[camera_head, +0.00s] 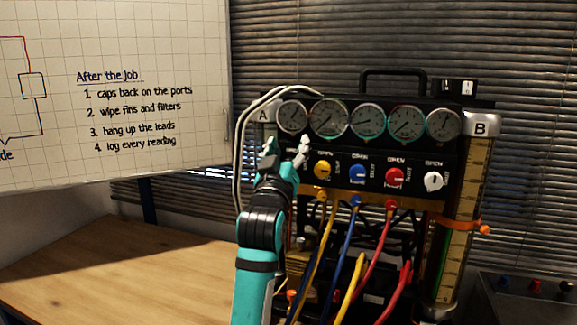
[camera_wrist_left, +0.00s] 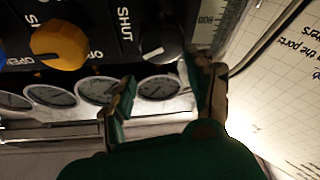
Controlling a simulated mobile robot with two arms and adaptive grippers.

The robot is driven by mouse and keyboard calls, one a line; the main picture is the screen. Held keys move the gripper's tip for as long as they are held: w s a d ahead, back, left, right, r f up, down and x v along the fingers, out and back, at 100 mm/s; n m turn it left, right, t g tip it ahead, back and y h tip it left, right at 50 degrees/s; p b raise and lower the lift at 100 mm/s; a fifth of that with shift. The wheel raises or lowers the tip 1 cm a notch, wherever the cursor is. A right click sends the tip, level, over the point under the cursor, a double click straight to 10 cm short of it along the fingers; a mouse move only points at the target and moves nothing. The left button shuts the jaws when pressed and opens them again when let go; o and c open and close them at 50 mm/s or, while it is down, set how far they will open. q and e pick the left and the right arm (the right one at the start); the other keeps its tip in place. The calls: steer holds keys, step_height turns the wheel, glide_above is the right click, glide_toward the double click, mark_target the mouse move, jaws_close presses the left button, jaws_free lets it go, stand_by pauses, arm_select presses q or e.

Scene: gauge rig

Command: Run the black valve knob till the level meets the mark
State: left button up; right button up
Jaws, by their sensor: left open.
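The black valve knob (camera_wrist_left: 158,46) shows in the left wrist view, at the end of the knob row beside the word SHUT. In the head view my left gripper and arm hide it. My left gripper (camera_head: 286,147) is open in front of the panel's left end. In the wrist view its fingers (camera_wrist_left: 171,80) are spread, with the knob just beyond and between them, seemingly untouched. Sight column B (camera_head: 453,190) stands at the right with an orange band (camera_head: 462,224) around it. Column A (camera_head: 263,114) is mostly hidden behind my arm; I cannot read its level.
Yellow (camera_head: 323,170), blue (camera_head: 357,174), red (camera_head: 395,178) and white (camera_head: 433,181) knobs sit to the right, below several round gauges (camera_head: 367,120). Coloured hoses hang below. A whiteboard (camera_head: 120,90) stands left; the wooden table (camera_head: 130,270) is clear.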

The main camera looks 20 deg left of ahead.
mark_target(292, 113)
arm_select(q)
step_height(292, 113, up, 5)
steer(key=shift+r, duration=0.2)
